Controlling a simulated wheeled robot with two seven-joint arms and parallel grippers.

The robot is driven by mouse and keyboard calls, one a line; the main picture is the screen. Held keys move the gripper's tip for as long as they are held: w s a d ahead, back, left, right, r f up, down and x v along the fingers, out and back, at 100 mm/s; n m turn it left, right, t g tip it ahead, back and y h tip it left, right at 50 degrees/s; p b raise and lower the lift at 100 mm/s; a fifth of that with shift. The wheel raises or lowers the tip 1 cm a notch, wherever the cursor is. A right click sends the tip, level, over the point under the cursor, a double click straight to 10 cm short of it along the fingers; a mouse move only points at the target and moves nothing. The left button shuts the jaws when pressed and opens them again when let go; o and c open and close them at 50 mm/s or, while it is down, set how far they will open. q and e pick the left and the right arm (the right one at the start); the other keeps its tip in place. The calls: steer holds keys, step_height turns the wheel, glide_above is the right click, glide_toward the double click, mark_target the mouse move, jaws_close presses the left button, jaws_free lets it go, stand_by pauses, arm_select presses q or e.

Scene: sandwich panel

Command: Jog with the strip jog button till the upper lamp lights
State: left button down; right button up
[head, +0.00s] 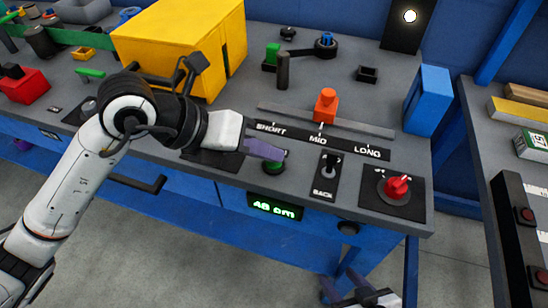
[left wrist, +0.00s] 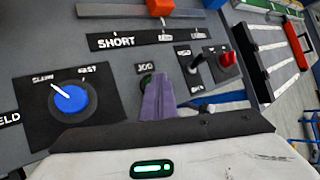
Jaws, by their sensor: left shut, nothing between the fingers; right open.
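The green jog button (head: 274,166) sits on the panel's front, under the SHORT end of the scale. In the left wrist view its dark green edge (left wrist: 146,80) shows beside the JOG label, mostly hidden by my fingers. My left gripper (head: 266,150) is shut and empty, its purple fingertips over the button; I cannot tell whether they touch it. A round white lamp (head: 410,16) glows on the black board at the top; whether another lamp sits above is out of view. The green display (head: 275,208) seems to read 48 cm. My right gripper (head: 343,288) is open, low in front of the bench.
An orange slider (head: 325,106) stands at MID. A black BACK lever (head: 326,172) and a red knob (head: 397,187) lie right of the button. A blue SLOW-FAST knob (left wrist: 70,98) lies left. A yellow box (head: 170,45) stands behind my left arm.

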mark_target(267, 166)
arm_select(q)
steer(key=shift+r+p, duration=0.3)
steer(key=shift+r, duration=0.3)
step_height(267, 166, up, 5)
steer(key=p, duration=0.4)
steer(key=shift+r, duration=0.1)
steer(key=shift+s, duration=0.1)
